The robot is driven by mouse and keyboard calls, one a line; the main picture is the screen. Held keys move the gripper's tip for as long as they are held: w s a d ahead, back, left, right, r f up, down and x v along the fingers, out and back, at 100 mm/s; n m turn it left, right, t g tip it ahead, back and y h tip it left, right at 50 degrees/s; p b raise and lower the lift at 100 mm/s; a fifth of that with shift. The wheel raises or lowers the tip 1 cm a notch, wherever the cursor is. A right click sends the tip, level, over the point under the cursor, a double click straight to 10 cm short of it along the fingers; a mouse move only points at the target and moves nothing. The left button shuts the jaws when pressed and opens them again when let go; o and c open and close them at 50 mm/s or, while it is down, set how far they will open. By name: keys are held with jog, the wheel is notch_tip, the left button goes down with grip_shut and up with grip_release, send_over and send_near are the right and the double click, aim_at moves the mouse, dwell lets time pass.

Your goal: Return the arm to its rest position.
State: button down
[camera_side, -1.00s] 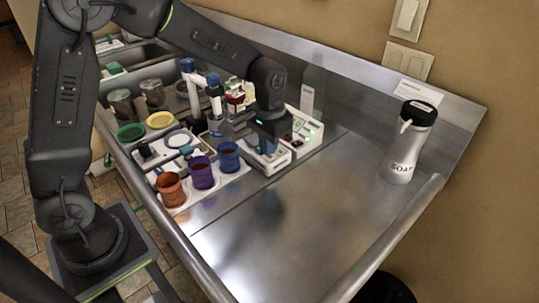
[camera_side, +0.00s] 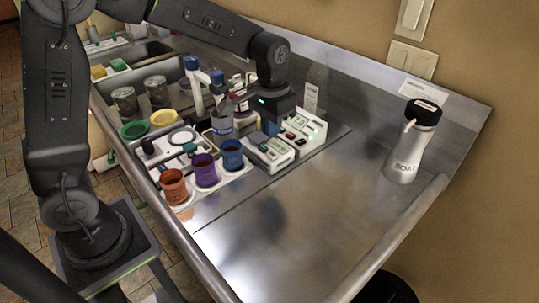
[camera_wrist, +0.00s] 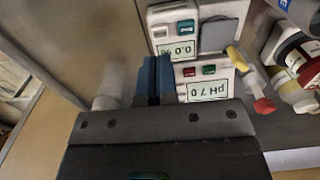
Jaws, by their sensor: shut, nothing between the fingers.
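My gripper (camera_side: 270,127) hangs above the back middle of the steel bench in the side view, near two small white meters. In the wrist view its blue fingers (camera_wrist: 155,78) are together, with nothing between them. An orange bucket (camera_side: 173,188), a purple bucket (camera_side: 205,172) and a blue bucket (camera_side: 231,156) stand in a row in front and to the left of the gripper. A green lid (camera_side: 135,130), a yellow lid (camera_side: 163,118) and a pale lid (camera_side: 181,138) lie behind them.
The white scale (camera_side: 272,155) and the pH meter (camera_side: 303,130) stand close to my gripper. Bottles (camera_wrist: 298,55) are beside the meters. A soap bottle (camera_side: 408,145) stands at the right. The bench's right front (camera_side: 300,220) is clear.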

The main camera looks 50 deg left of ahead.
jog(key=s+a+r+t, duration=0.1)
jog(key=s+r, duration=0.3)
jog(key=s, duration=0.6)
jog(key=s+a+r+t, duration=0.1)
jog(key=s+r+t, duration=0.3)
jog(key=s, duration=0.5)
jog(key=shift+s+r, duration=0.35)
